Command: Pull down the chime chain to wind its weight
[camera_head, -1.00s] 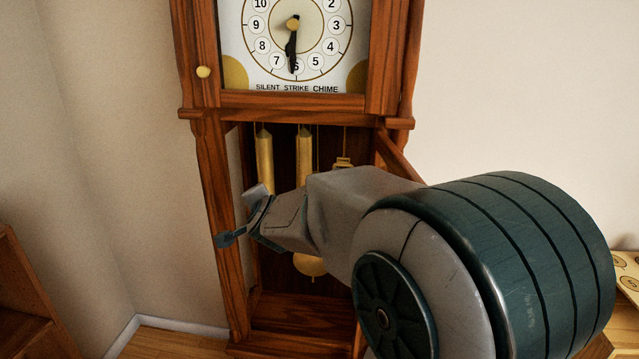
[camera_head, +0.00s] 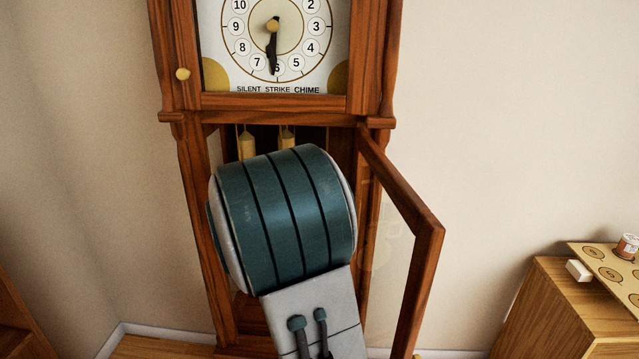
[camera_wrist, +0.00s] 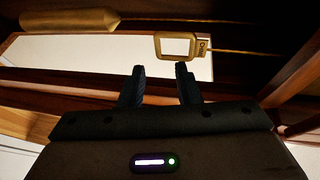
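The tall wooden clock (camera_head: 186,210) fills the middle of the head view, its lower case open. Two gold weights, one left (camera_head: 246,146) and one right (camera_head: 287,138), show above my arm. In the wrist view, a gold rectangular pull ring (camera_wrist: 176,36) with a small tag (camera_wrist: 202,47) hangs on a thin chain (camera_wrist: 230,51). The tag's lettering is too small to read. My gripper (camera_wrist: 160,68) is open and empty, its fingertips just short of the ring and apparently not around it. A gold cylinder (camera_wrist: 70,21) lies at upper left there. My arm hides the gripper in the head view.
The glazed clock door (camera_head: 425,270) stands open to the right of my arm. The case's wooden side (camera_wrist: 295,95) is close on the right in the wrist view. A wooden cabinet (camera_head: 560,315) with a board (camera_head: 615,275) on top stands at far right.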

